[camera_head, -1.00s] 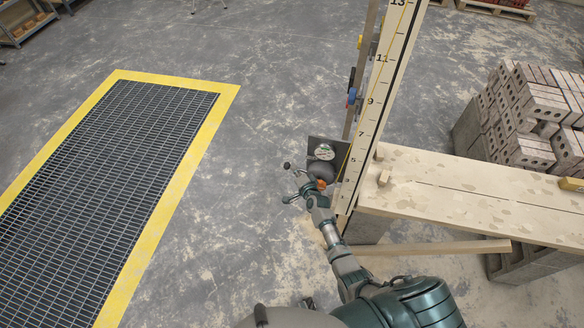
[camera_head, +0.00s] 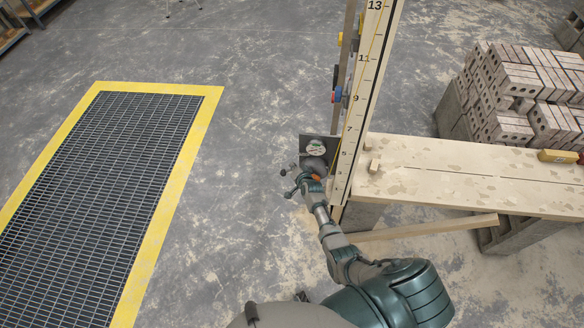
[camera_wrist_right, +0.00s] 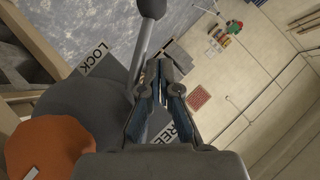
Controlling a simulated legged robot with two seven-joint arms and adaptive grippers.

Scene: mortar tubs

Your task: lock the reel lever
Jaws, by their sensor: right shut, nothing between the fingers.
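The reel lever is a grey rod (camera_wrist_right: 146,45) with a dark ball knob (camera_wrist_right: 152,8), seen in the right wrist view. The knob is small beside the reel in the head view (camera_head: 284,172). A LOCK label (camera_wrist_right: 93,57) lies left of the rod and a FREE label (camera_wrist_right: 183,132) lies to the lower right. The rounded grey reel body (camera_wrist_right: 80,105) carries an orange part (camera_wrist_right: 48,148). My right gripper (camera_wrist_right: 160,66) is shut and empty, close beside the rod; contact cannot be told. It also shows in the head view (camera_head: 291,192). My left gripper is out of view.
A tall numbered board (camera_head: 357,105) stands just right of the reel's dark plate (camera_head: 305,148). A plank bench (camera_head: 450,184) on blocks and a brick stack (camera_head: 510,95) stand further right. A yellow-framed floor grate (camera_head: 212,100) lies left, with open floor between.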

